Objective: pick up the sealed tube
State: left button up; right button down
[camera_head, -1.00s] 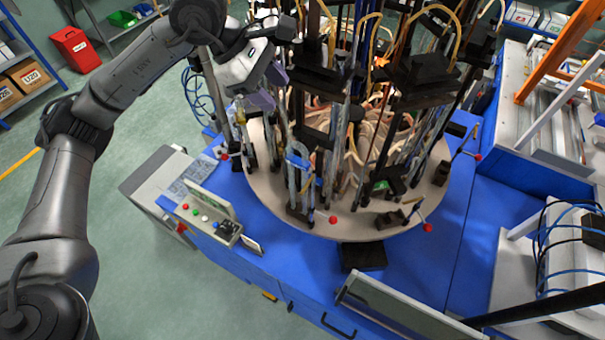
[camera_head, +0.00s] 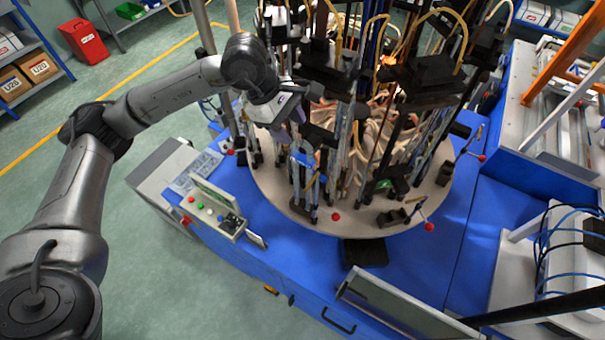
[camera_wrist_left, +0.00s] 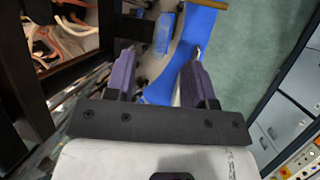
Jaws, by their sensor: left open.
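Several thin upright glass tubes (camera_head: 339,150) stand in holders around the rotary sealing machine. I cannot tell which one is the sealed tube. My left gripper (camera_head: 297,112), with purple fingers, is at the left front side of the machine, close beside the upright rods and tubes. In the left wrist view the gripper (camera_wrist_left: 160,62) has its two purple fingers apart, and no tube is clearly visible between them. A blue clamp (camera_wrist_left: 165,32) shows beyond the fingers. My right gripper is not in view.
The round beige turntable (camera_head: 300,213) carries dense black holders, rods and hoses. A control panel (camera_head: 213,208) with buttons sits on the blue bench (camera_head: 290,258) at the front left. Dark frame posts (camera_wrist_left: 28,85) are close on the gripper's left in the wrist view.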

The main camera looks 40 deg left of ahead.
aim_at(300, 142)
pick_arm(q)
jog(key=shift+w+d+f+p, duration=0.1)
jog(key=shift+d+f+p, duration=0.1)
jog(key=shift+f+p, duration=0.15)
jog(key=p+x, duration=0.1)
jog(key=x, duration=0.2)
jog(key=shift+d+f, duration=0.1)
jog(key=shift+w+d+f, duration=0.1)
jog(key=shift+d+f, duration=0.05)
jog(key=shift+f, duration=0.3)
jog(key=shift+c, duration=0.2)
grip_shut()
